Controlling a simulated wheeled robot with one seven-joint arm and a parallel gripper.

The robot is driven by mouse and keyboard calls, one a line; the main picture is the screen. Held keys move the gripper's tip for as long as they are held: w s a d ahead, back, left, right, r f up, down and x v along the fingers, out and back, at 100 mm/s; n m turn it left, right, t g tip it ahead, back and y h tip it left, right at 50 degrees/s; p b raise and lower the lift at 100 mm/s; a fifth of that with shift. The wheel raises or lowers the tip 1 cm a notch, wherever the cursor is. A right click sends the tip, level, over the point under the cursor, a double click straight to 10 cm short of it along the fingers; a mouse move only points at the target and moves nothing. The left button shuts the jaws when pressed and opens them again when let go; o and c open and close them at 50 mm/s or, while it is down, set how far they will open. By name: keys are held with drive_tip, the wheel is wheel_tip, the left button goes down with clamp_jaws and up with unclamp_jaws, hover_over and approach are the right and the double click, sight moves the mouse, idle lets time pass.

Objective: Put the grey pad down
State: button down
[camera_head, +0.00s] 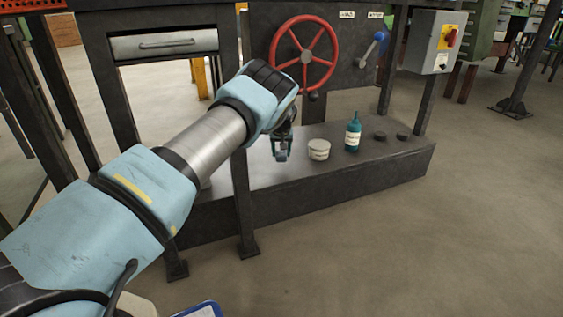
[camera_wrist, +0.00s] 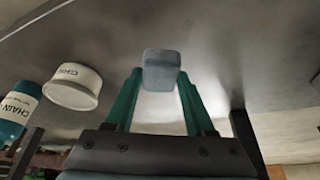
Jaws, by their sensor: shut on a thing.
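The grey pad (camera_wrist: 161,70) is a small block with rounded edges, held between the two green fingers of my gripper (camera_wrist: 160,82) in the wrist view. In the head view my gripper (camera_head: 281,153) points down over the dark bench (camera_head: 300,185), left of the white tub. The pad shows there as a small grey-blue shape (camera_head: 281,156) at the fingertips. I cannot tell whether its underside touches the bench top.
A white labelled tub (camera_head: 319,150) and a teal bottle (camera_head: 353,133) stand to the right of my gripper. Two dark round pieces (camera_head: 380,136) lie further right. A red handwheel (camera_head: 304,54) is behind, and a dark post (camera_head: 241,200) rises at the bench's front left.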

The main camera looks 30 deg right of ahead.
sight(281, 155)
drive_tip(key=shift+d+f+b, duration=0.1)
drive_tip(key=shift+f+b, duration=0.85)
drive_tip(key=shift+f, duration=0.8)
drive_tip(key=shift+f, duration=0.1)
drive_tip(key=shift+f, duration=0.15)
drive_tip(key=shift+c, duration=1.3)
unclamp_jaws()
